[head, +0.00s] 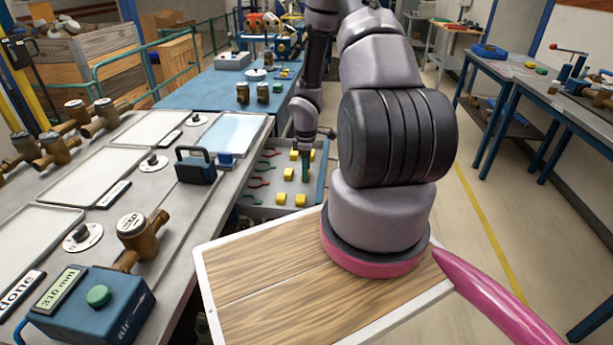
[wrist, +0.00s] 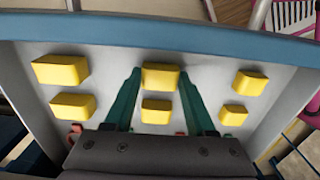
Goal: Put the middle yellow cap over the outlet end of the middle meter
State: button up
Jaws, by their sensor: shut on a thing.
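In the wrist view, several yellow caps sit in two rows of three in a grey tray (wrist: 222,70) with a blue rim. My gripper (wrist: 159,73) has its two green fingers on either side of the middle yellow cap (wrist: 160,80) of the upper row and is shut on it. I cannot tell whether that cap is lifted off the tray floor. In the head view, my gripper (head: 305,170) reaches down into the tray (head: 318,190). A brown meter (head: 140,238) lies on the bench at the left. I cannot tell which meter is the middle one, or its outlet end.
The grey bench (head: 190,212) holds pale trays, a blue padlock-like block (head: 195,168) and a blue box with a green button (head: 92,308). More brown meters (head: 55,149) lie at the far left. My wooden deck lies in front of the cap tray. Open floor is at the right.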

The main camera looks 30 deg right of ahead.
dwell(0.3)
jog(key=shift+r, duration=3.5)
